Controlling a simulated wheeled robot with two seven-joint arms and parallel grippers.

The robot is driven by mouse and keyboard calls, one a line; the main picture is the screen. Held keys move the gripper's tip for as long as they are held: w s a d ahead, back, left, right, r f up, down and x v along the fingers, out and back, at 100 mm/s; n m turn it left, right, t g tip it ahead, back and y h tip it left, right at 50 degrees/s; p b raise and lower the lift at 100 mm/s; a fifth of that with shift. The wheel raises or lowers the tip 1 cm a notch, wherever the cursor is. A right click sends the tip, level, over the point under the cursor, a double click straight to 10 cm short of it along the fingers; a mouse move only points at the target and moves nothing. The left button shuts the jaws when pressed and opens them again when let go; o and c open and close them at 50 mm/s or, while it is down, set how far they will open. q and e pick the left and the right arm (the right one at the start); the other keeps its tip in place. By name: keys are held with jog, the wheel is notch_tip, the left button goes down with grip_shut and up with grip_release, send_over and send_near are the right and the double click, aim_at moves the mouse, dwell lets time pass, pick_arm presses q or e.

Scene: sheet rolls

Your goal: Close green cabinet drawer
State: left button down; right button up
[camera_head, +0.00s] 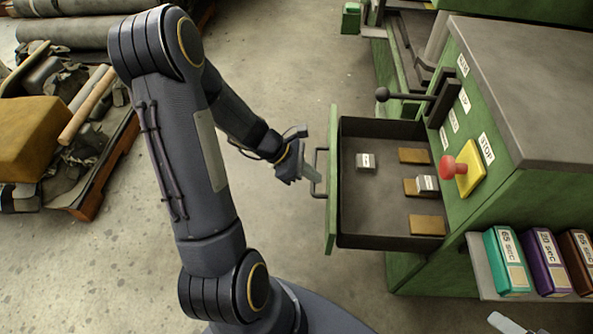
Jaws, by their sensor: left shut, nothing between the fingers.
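The green cabinet (515,85) stands at the right of the head view. Its drawer (333,225) is pulled out to the left, and its dark inside shows. Several brown blocks and two small whitish blocks lie in the drawer. The drawer's dark handle (318,172) is on its green front panel. My left gripper (312,174) is shut and empty, with its fingertips at the handle. I cannot tell whether they touch it. My right gripper is not clearly in view; only a pale tip shows at the bottom right edge.
Coloured boxes (507,262) stand on a shelf below. A loaded pallet (92,205) is at left. Floor between is clear.

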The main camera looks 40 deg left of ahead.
pick_arm(q)
jog(key=shift+w+d, duration=0.4)
jog(key=shift+d, duration=0.3)
jog(key=shift+w+d, duration=0.1)
jog(key=w+d+p, duration=0.1)
jog(key=w+d, duration=0.6)
jog(key=d, duration=0.4)
jog(key=w+d+p, duration=0.2)
jog(key=w+d, duration=0.5)
jog(key=d, duration=0.4)
jog(key=shift+d+r, duration=0.15)
jog(key=shift+d, duration=0.25)
jog(key=shift+d, duration=0.1)
